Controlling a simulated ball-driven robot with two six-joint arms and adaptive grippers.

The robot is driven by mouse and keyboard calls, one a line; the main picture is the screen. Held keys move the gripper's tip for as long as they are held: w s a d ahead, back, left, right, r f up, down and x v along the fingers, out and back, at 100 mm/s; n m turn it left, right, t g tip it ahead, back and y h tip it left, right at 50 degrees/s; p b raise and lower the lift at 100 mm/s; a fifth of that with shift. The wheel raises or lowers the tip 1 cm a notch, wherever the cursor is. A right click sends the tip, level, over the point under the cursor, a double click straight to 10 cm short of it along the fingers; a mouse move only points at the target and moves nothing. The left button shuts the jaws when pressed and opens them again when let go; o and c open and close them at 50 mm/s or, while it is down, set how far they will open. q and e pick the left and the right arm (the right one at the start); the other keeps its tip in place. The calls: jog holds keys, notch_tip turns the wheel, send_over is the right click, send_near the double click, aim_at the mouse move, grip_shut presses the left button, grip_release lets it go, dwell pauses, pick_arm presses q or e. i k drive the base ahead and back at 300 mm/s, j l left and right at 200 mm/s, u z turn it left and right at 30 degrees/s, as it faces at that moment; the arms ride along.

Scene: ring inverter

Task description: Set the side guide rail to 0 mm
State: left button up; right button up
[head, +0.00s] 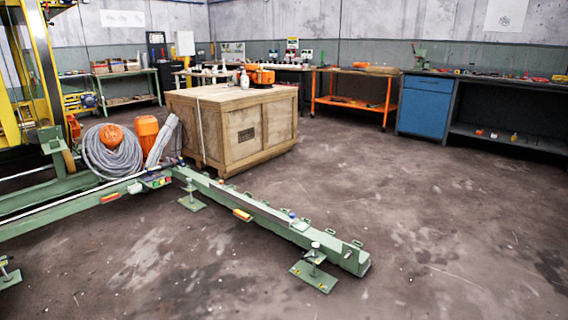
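A long green beam (270,222) with a lighter rail strip along its top runs low over the floor from the centre left toward the lower right. It looks like the side guide rail, but I cannot be sure. Small brackets stand along its far edge, and a blue knob (292,215) sits near them. An orange handle (242,214) is on its near side. A foot plate (313,276) carries its near end. A scale reading cannot be made out. Neither of my grippers is in view.
A wooden crate (240,137) stands behind the beam. A green and yellow machine frame (50,75), a coiled grey hose (108,155) and an orange motor (146,130) are at left. Workbenches (425,106) line the back wall. The floor (450,220) at right is clear.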

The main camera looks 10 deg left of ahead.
aim_at(285, 222)
jog(key=i+j+u, duration=0.2)
jog(key=i, duration=0.3)
jog(key=i+j+u, duration=0.25)
jog(key=i, duration=0.25)
